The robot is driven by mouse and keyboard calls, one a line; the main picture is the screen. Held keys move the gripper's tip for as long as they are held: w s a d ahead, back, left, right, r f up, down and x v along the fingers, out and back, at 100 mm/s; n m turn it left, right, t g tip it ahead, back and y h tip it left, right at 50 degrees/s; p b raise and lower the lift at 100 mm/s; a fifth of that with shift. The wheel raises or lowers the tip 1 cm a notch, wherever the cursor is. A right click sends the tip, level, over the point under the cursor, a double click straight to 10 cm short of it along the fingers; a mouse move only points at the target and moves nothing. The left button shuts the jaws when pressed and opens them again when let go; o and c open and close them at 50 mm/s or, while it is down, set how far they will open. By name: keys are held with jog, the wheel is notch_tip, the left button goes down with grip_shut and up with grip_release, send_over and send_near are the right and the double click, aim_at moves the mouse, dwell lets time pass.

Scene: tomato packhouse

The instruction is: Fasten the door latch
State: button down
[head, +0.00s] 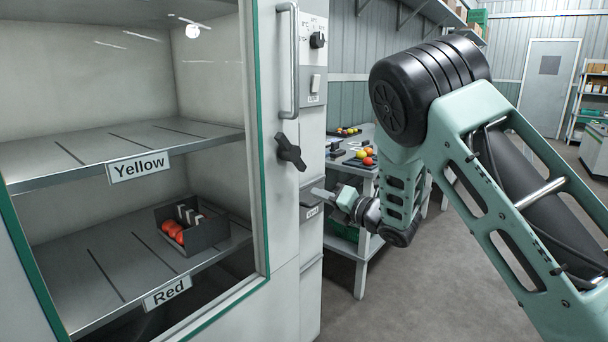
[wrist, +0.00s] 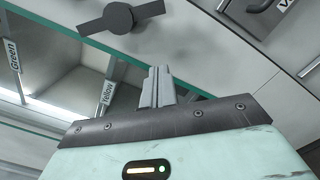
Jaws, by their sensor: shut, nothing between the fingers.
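The door latch (head: 290,152) is a dark turning handle on the pale door edge of the glass-fronted cabinet, below a tall grey pull bar (head: 288,60). Its bar lies tilted, from upper left to lower right in the head view. The latch also shows at the top of the wrist view (wrist: 118,17). The cabinet door (head: 259,160) has a large pane with a green edge. My gripper (head: 320,193) is below and right of the latch, apart from it. Its grey fingers (wrist: 157,84) are together and empty in the wrist view.
Behind the pane are shelves labelled Yellow (head: 138,167) and Red (head: 168,292), with a dark box (head: 205,234) of red tomatoes. A workbench (head: 362,170) with tomatoes stands behind my gripper. Floor is clear at lower right.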

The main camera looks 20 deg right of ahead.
aim_at(292, 153)
jog(key=w+a+r+p, duration=0.2)
jog(key=w, duration=0.6)
jog(key=shift+w+r, duration=0.35)
jog(key=shift+f+b, duration=0.1)
jog(key=shift+b, duration=0.5)
